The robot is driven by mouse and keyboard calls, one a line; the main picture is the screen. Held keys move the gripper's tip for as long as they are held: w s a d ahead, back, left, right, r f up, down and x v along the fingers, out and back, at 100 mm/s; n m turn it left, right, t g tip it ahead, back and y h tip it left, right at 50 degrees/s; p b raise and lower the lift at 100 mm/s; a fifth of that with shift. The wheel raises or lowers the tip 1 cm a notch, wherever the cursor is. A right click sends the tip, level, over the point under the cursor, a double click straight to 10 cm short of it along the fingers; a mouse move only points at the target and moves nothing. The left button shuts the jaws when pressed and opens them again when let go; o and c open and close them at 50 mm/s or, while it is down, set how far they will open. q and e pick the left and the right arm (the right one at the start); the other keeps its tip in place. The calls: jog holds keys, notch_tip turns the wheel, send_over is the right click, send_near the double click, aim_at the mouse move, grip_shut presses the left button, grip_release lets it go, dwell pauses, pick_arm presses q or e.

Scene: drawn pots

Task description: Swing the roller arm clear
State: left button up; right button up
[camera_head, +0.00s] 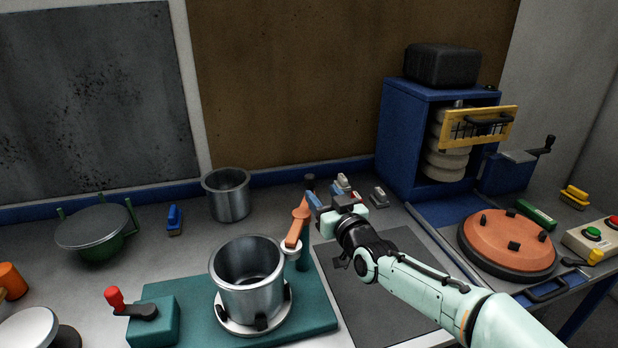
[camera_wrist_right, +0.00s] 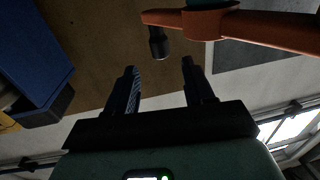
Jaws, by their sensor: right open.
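The orange roller arm (camera_head: 297,232) stands on a teal post at the right side of the metal pot (camera_head: 247,285). Its pale roller (camera_head: 291,250) is at the pot's wall; I cannot tell whether they touch. A black knob (camera_head: 309,183) is at the arm's far end. My right gripper (camera_head: 328,196) is open and empty, just right of the arm. In the right wrist view, the arm (camera_wrist_right: 240,27) crosses the top, and its knob (camera_wrist_right: 158,42) lies just beyond the gap between the fingertips (camera_wrist_right: 159,68). My left gripper is not in view.
The pot sits on a round plate on a teal base (camera_head: 318,310) with a red-knobbed crank (camera_head: 115,298). Another metal pot (camera_head: 227,196) stands behind. A blue cabinet (camera_head: 404,135) and an orange-topped disc (camera_head: 507,240) are on the right. The dark mat (camera_head: 375,305) is bare beneath my arm.

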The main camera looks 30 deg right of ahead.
aim_at(312, 183)
jog(key=w, duration=0.2)
jog(key=w+p, duration=0.1)
jog(key=w, duration=0.2)
jog(key=w+d, duration=0.1)
jog(key=w, duration=0.2)
jog(key=shift+w+p, duration=0.2)
jog(key=shift+p, duration=0.2)
jog(key=shift+c, duration=0.4)
grip_shut()
